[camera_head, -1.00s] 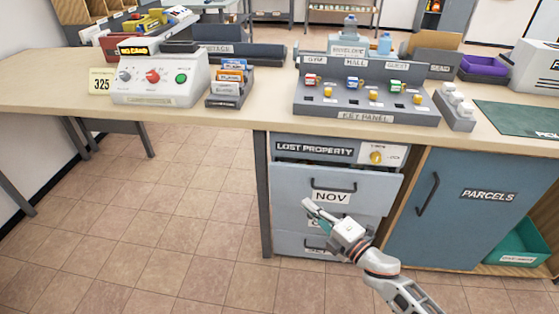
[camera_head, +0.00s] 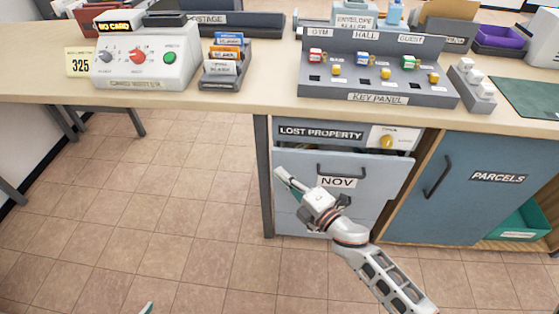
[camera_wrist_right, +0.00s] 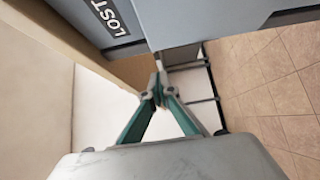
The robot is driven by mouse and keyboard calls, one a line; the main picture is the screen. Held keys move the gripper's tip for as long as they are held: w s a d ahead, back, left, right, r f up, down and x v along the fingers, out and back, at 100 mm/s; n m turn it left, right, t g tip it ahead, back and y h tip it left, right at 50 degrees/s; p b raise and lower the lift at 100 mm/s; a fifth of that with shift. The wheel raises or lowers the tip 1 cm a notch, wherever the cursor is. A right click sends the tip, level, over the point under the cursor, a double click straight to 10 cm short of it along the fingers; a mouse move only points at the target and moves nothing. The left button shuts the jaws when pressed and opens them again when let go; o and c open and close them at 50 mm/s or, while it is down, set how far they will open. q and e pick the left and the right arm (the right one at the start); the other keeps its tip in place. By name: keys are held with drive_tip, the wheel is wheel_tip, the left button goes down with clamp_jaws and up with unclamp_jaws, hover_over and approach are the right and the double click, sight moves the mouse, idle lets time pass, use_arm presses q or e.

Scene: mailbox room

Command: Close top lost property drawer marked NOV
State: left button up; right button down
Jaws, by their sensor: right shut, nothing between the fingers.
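The top drawer marked NOV (camera_head: 385,178) is a pale blue-grey front with a dark bar handle (camera_head: 341,170), under the LOST PROPERTY strip (camera_head: 320,133). A dark gap shows along its top edge, so it stands somewhat out. My right gripper (camera_head: 282,174) is shut and empty, its tips at the upper left of the drawer front; contact cannot be told. Its fingers also show in the right wrist view (camera_wrist_right: 159,88), near a grey-blue panel. Only a tip of my left gripper (camera_head: 147,308) shows at the bottom edge of the head view.
The desk top (camera_head: 270,98) overhangs the drawers, with a key panel (camera_head: 390,99) on it. A dark desk leg (camera_head: 263,175) stands left of the drawers. The blue PARCELS door (camera_head: 455,205) is at the right. The tiled floor (camera_head: 170,200) at the left is clear.

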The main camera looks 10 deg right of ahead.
drive_tip(key=w, duration=0.5)
drive_tip(key=shift+w+f+b, duration=0.1)
drive_tip(key=shift+w+b, duration=0.1)
drive_tip(key=shift+b, duration=0.1)
drive_tip(key=shift+w, duration=0.2)
use_arm(q)
drive_tip(key=shift+w+a+r, duration=0.2)
drive_tip(key=shift+w, duration=0.2)
use_arm(e)
drive_tip(key=shift+d, duration=0.1)
